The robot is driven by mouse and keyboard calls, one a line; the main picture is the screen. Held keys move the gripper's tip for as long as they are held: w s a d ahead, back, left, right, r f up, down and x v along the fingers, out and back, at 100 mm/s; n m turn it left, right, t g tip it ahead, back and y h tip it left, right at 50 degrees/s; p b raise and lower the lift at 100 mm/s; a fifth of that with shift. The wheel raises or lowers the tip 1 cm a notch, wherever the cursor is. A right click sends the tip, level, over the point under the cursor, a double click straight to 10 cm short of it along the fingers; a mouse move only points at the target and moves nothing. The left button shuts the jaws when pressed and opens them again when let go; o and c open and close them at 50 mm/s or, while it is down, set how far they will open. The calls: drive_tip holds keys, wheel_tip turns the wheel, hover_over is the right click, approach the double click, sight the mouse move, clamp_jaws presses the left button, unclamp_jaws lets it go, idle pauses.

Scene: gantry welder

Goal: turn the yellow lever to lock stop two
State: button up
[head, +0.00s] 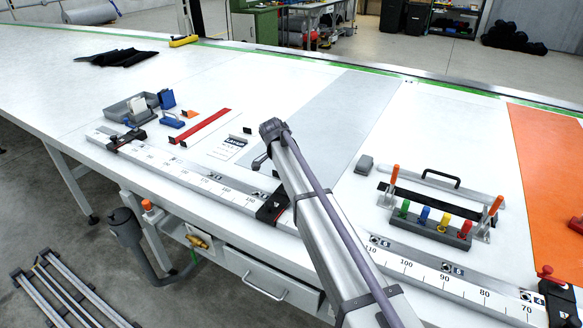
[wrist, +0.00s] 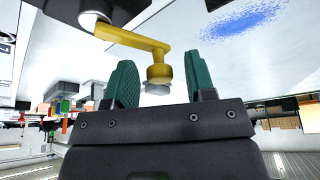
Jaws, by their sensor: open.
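The yellow lever (wrist: 130,39) is in the wrist view, running from a round grey and white pivot at upper left to a yellow knob with a grey end. My gripper (wrist: 159,64) is open, with one green ribbed finger on each side of the knob. Gaps show beside the knob, and I see no clear contact. In the head view my arm hides the gripper and the yellow lever. A black stop (head: 272,207) sits on the ruled rail (head: 215,190) beside my arm. I cannot tell its number.
More stops stand on the rail at far left (head: 125,139) and far right (head: 556,297). Right of my arm are a grey block with coloured pegs (head: 435,229) and orange-handled clamps (head: 392,180). A grey tray (head: 130,108) lies at left. The table behind is mostly clear.

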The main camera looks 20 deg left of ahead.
drive_tip(key=p+v, duration=1)
drive_tip(key=shift+r, duration=0.35)
drive_tip(key=shift+s+a, duration=0.1)
drive_tip(key=shift+s, duration=0.05)
